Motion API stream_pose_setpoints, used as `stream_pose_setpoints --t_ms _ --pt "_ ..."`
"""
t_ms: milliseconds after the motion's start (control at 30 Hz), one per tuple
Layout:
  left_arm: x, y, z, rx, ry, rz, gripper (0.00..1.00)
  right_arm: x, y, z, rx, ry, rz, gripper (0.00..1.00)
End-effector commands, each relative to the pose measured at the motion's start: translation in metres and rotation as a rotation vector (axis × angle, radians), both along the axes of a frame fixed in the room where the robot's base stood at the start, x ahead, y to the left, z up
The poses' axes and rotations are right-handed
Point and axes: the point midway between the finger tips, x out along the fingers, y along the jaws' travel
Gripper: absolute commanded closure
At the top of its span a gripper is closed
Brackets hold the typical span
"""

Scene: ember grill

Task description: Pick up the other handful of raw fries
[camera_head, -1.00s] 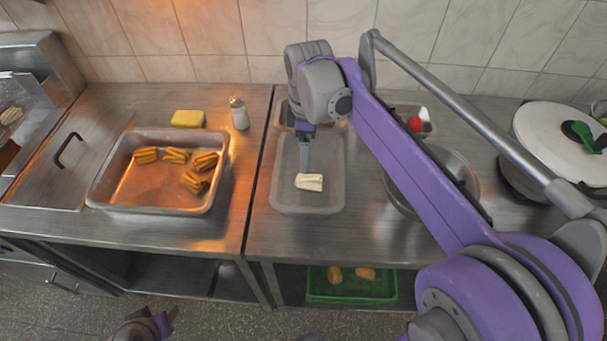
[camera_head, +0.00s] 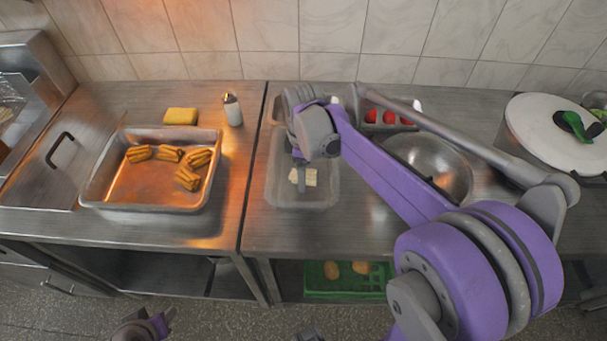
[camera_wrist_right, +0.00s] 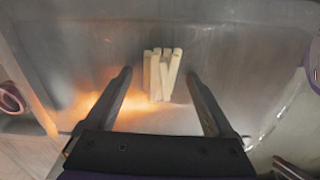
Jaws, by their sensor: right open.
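The raw fries (camera_head: 309,177) are a small pale bundle lying in the clear bin (camera_head: 318,203) on the right counter. In the right wrist view, the fries (camera_wrist_right: 162,75) lie side by side on the bin floor. My right gripper (camera_wrist_right: 159,75) is open, with one finger to each side of the bundle and gaps between. In the head view, my right gripper (camera_head: 300,182) points down into the bin, and a finger hides part of the fries. A part of my left gripper (camera_head: 158,325) shows at the bottom edge; its jaws are unclear.
A metal tray (camera_head: 150,205) with several bundles of browned fries stands on the left counter. A yellow sponge (camera_head: 181,116) and a shaker (camera_head: 233,110) stand behind it. A steel bowl (camera_head: 440,160) is right of the bin, partly behind my arm. The bin walls surround my right gripper.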

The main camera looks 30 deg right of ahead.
Motion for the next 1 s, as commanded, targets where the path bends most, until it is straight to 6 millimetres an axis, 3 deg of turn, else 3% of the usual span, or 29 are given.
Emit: stream_pose_setpoints --t_ms 67,533,833,1000 --pt "0.000 0.000 0.000 0.000 0.000 0.000 0.50 0.000 0.000 0.000 0.000 0.000 0.000 0.16" --pt "0.000 0.000 0.000 0.000 0.000 0.000 0.50 0.000 0.000 0.000 0.000 0.000 0.000 1.00" --pt "0.000 0.000 0.001 0.000 0.000 0.000 0.50 0.000 0.000 0.006 0.000 0.000 0.000 1.00" --pt "0.001 0.000 0.003 0.000 -0.002 0.000 0.50 0.000 0.000 0.034 0.000 0.000 0.000 1.00"
